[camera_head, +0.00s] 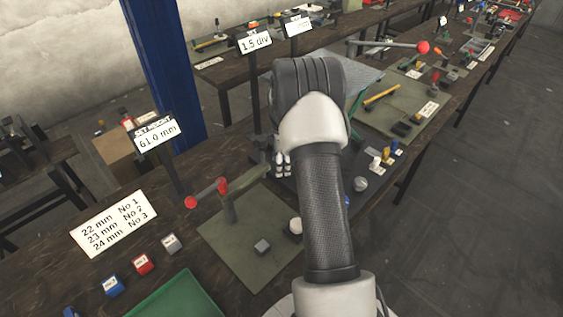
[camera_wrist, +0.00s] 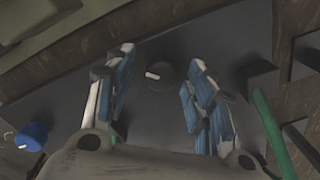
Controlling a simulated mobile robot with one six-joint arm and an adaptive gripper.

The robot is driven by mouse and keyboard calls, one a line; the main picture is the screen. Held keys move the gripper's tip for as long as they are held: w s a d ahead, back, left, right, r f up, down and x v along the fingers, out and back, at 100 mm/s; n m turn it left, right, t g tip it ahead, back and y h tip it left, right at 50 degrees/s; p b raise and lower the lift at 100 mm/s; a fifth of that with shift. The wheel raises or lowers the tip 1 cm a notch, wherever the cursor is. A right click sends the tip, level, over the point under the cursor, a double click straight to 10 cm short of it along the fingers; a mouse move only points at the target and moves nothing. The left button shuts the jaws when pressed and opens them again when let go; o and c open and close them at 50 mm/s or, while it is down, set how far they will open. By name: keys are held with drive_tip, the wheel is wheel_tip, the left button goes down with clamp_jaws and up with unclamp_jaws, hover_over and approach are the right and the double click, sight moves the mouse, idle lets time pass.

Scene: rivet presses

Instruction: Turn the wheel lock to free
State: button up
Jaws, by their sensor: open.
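In the wrist view my gripper (camera_wrist: 161,62) is open, with blue-padded fingers on either side of a small dark round knob (camera_wrist: 160,76) bearing a white pointer mark. The knob sits on a dark grey plate (camera_wrist: 60,100); I see no finger touching it. A blue knob (camera_wrist: 32,135) with a white mark is at the lower left of the wrist view. I cannot tell which of these is the wheel lock, as no label is readable. In the head view my arm covers much of the press, and only bits of my gripper (camera_head: 283,164) show left of the arm.
A green bar (camera_wrist: 271,135) stands right of my gripper. In the head view, a red-knobbed lever (camera_head: 207,193) stands on a green mat (camera_head: 235,225). Signs read 61.0 mm (camera_head: 156,134) and 1.5 div (camera_head: 255,42). Small coloured blocks (camera_head: 143,263) and a green tray (camera_head: 178,300) lie nearby.

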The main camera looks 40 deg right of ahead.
wheel_tip(320, 180, up, 8)
drive_tip(key=shift+s+f, duration=0.15)
drive_tip(key=shift+f, duration=0.1)
idle(0.5)
